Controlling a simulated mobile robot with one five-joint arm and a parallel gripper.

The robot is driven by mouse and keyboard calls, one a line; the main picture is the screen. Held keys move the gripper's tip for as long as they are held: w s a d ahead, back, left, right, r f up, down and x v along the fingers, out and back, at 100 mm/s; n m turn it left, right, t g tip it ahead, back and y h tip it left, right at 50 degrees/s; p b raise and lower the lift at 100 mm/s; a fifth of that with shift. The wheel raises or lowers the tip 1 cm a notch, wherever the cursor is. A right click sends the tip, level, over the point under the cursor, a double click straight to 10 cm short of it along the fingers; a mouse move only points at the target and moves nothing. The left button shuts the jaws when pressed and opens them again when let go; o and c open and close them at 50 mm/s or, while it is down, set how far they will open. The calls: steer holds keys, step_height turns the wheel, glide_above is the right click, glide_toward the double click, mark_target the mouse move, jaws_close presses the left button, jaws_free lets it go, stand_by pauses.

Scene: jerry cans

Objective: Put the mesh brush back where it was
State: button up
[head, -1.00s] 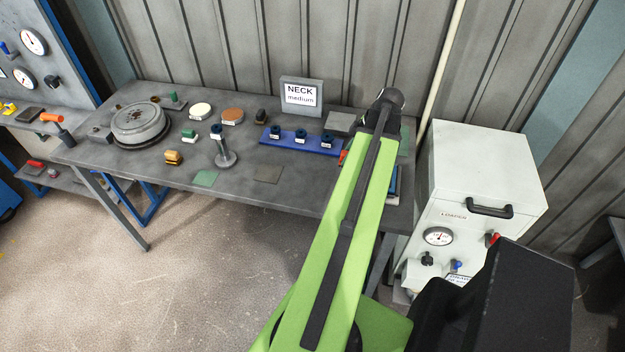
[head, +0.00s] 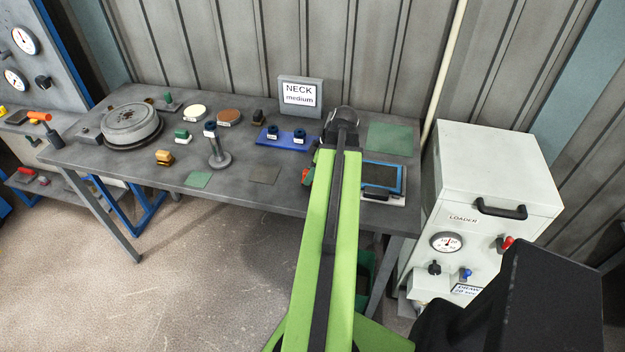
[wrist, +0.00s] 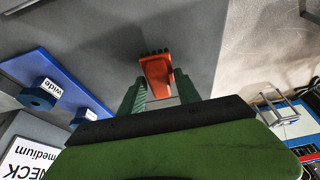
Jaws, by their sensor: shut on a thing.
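An orange-red piece with a row of black tufts or teeth at its end, apparently the mesh brush (wrist: 156,70), is between the dark green fingers of my gripper (wrist: 160,84) in the wrist view. My gripper is shut on it, over the grey bench top. In the head view only a small bit of red (head: 305,174) shows left of my green arm. The arm hides most of the gripper there. I cannot tell whether the brush touches the bench.
A white loader cabinet (head: 490,180) stands right.

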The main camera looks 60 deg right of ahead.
step_height(320, 180, down, 2)
steer(key=shift+b, duration=0.3)
steer(key=shift+r, duration=0.25)
steer(key=shift+f, duration=0.2)
steer(key=o, duration=1.2)
steer(key=shift+s+r+p, duration=0.1)
steer(key=shift+r+p, duration=0.5)
steer(key=shift+p, duration=0.05)
steer(key=p+v, duration=1)
steer(key=v, duration=0.1)
steer(key=shift+r, duration=0.1)
